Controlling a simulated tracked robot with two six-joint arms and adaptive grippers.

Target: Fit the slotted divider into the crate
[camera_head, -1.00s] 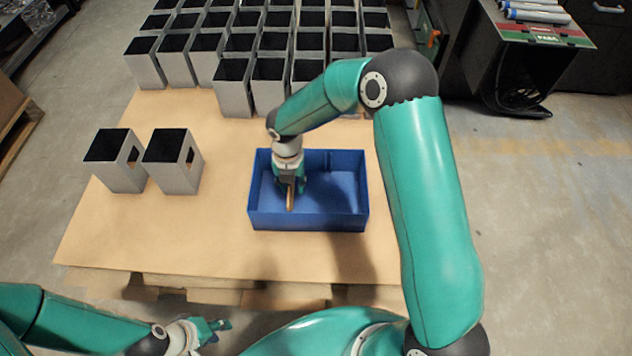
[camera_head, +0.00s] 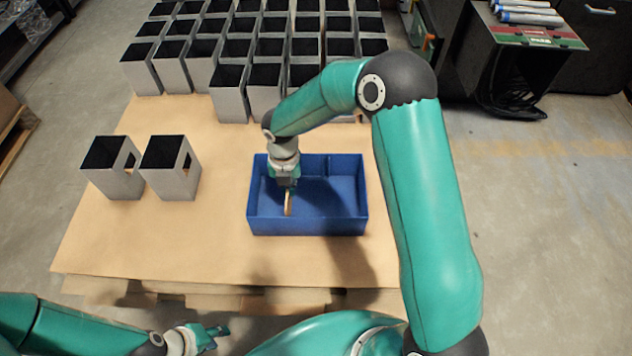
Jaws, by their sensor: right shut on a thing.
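The blue crate (camera_head: 307,226) stands open on the cardboard-coloured surface in the head view. My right gripper (camera_head: 287,190) points down over the left half of the crate. It is shut on a thin tan piece (camera_head: 288,205), which I take to be the divider, seen nearly edge-on. The piece is upright, at or inside the crate's opening; I cannot tell whether it touches the floor or walls. Its slots cannot be made out, and the gripper hides its upper part. My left gripper (camera_head: 217,333) is at the lower left, off the near edge of the surface, with its fingers apart and nothing between them.
Two grey, dark-topped boxes (camera_head: 172,182) stand left of the crate. Several rows of similar boxes (camera_head: 235,95) fill the back. The brown surface (camera_head: 130,245) is bare at the left front. A dark cabinet (camera_head: 515,65) stands at the back right.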

